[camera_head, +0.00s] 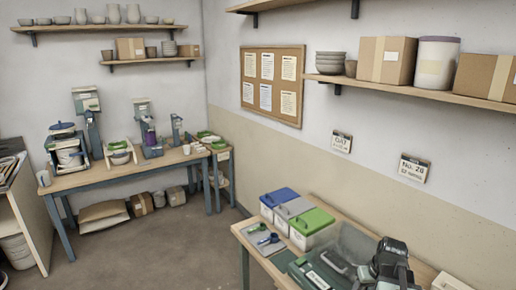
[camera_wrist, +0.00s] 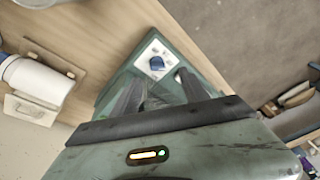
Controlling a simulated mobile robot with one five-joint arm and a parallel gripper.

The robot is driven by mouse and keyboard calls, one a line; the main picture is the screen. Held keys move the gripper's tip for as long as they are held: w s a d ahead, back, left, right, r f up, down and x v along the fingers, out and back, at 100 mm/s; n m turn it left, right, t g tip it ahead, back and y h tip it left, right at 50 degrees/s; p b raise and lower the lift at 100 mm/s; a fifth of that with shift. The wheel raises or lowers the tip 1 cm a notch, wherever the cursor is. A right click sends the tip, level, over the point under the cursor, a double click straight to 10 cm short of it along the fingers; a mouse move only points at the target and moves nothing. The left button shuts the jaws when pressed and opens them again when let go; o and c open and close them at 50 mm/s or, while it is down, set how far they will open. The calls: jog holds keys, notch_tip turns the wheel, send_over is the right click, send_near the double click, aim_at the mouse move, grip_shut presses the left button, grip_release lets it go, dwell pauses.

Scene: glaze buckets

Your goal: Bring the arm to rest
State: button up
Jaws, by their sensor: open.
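My gripper (camera_wrist: 160,88) shows in the wrist view with its two dark fingers apart and nothing seen between them. Beyond the fingertips is a green body with a white panel and a blue knob (camera_wrist: 156,63), over a wooden surface. In the head view my dark arm (camera_head: 390,262) is folded at the lower right, over the near worktable (camera_head: 250,236). The fingertips cannot be made out there.
Lidded tubs, blue (camera_head: 279,196), grey (camera_head: 294,208) and green (camera_head: 312,221), stand along the wall on the near table, beside a grey tray with small tools (camera_head: 264,240). A shelf with boxes (camera_head: 386,60) hangs above. Open floor (camera_head: 165,240) lies left.

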jog(key=a+f+g+b, duration=0.1)
jog(key=a, duration=1.1)
jog(key=s+a+f+n+g+b, duration=0.1)
jog(key=a+f, duration=0.1)
jog(key=a, duration=1.1)
jog(key=shift+s+a+f+g, duration=0.25)
jog(key=shift+a+g, duration=0.05)
